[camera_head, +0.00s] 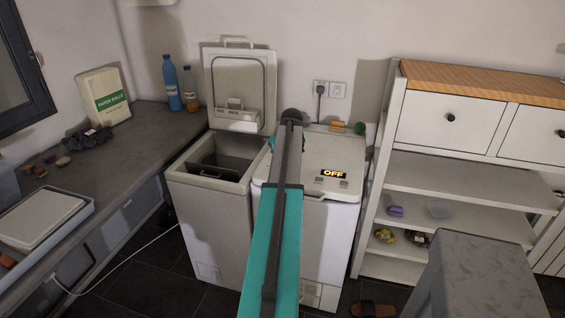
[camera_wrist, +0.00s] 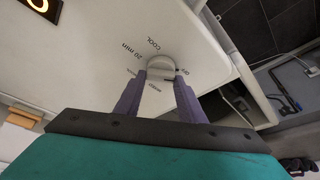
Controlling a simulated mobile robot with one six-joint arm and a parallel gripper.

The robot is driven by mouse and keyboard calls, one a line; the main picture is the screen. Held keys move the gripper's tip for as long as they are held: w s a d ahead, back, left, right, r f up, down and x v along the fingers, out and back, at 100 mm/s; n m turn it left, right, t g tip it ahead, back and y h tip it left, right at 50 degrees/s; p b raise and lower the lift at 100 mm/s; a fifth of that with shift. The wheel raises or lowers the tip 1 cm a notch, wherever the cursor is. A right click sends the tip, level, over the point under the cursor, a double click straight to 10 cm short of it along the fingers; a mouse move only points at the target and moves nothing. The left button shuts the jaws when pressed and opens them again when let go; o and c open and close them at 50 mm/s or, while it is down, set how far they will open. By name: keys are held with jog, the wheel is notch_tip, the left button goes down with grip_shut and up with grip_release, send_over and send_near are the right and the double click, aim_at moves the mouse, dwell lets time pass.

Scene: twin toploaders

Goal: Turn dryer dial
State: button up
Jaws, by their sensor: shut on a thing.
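The dryer dial (camera_wrist: 160,65) is a small round pale knob on the white dryer top in the wrist view. Printed labels ring it, among them "COOL" and "20 min". My gripper (camera_wrist: 161,75) has its two purple fingers on either side of the dial, shut on it. The dryer (camera_head: 326,230) is the right-hand white toploader in the head view, with its lid down. Its display (camera_head: 333,174) reads "OFF" in orange. My arm crosses in front of the dryer's left part in the head view and hides the dial and fingertips.
The left toploader (camera_head: 208,225) stands beside the dryer with its lid (camera_head: 240,85) raised. A dark counter (camera_head: 135,150) with bottles is at left. A white shelf unit (camera_head: 450,175) stands at right, and a grey block-like surface (camera_head: 480,280) is in front of it.

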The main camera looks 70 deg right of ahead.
jog(key=o, duration=1)
jog(key=shift+o, duration=0.2)
jog(key=shift+r, duration=0.1)
jog(key=b+v, duration=0.2)
jog(key=v, duration=1.1)
jog(key=shift+s+r+b, duration=0.2)
jog(key=shift+r+b, duration=0.1)
jog(key=shift+b, duration=0.1)
